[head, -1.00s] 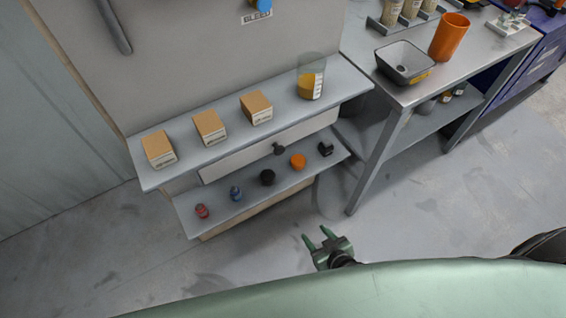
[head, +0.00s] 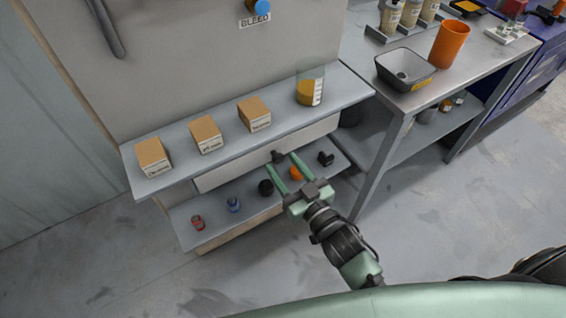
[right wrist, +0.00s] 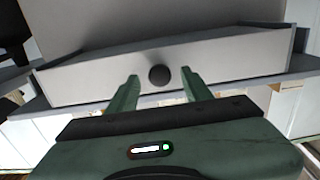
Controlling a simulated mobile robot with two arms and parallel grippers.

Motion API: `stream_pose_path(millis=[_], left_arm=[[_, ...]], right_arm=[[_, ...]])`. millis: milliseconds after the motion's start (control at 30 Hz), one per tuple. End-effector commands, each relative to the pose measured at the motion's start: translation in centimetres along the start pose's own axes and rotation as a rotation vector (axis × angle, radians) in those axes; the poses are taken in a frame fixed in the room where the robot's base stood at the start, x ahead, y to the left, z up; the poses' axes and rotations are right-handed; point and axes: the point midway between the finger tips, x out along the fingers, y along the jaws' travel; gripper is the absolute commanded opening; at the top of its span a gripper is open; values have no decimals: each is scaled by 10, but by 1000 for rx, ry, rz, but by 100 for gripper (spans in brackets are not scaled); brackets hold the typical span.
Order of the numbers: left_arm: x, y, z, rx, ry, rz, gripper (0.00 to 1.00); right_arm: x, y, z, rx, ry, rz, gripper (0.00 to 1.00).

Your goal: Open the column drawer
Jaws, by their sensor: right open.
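The column drawer (head: 232,168) is a pale front panel under the upper shelf, and it looks shut. In the right wrist view the two fingertips (right wrist: 160,73) stand to the left and right of the knob, with a gap on each side. My left gripper is not in view.
The upper shelf (head: 178,184) holds several small boxes and a beaker (head: 310,82). The lower shelf (head: 183,217) below the drawer holds several small items, including an orange one (head: 296,173) close to my gripper. A metal bench (head: 410,97) stands to the right.

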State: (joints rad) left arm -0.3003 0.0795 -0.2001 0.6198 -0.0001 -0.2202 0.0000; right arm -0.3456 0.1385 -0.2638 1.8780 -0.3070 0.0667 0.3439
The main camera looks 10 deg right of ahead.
Motion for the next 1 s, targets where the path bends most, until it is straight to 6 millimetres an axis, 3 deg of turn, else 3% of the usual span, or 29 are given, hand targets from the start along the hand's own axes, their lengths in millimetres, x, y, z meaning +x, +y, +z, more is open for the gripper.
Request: stream_pose_path(millis=[367,567,1000], left_arm=[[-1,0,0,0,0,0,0],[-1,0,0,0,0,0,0],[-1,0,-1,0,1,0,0]], right_arm=[[10,0,0,0,-1,0,50],[10,0,0,0,-1,0,0],[10,0,0,0,-1,-1,0]])
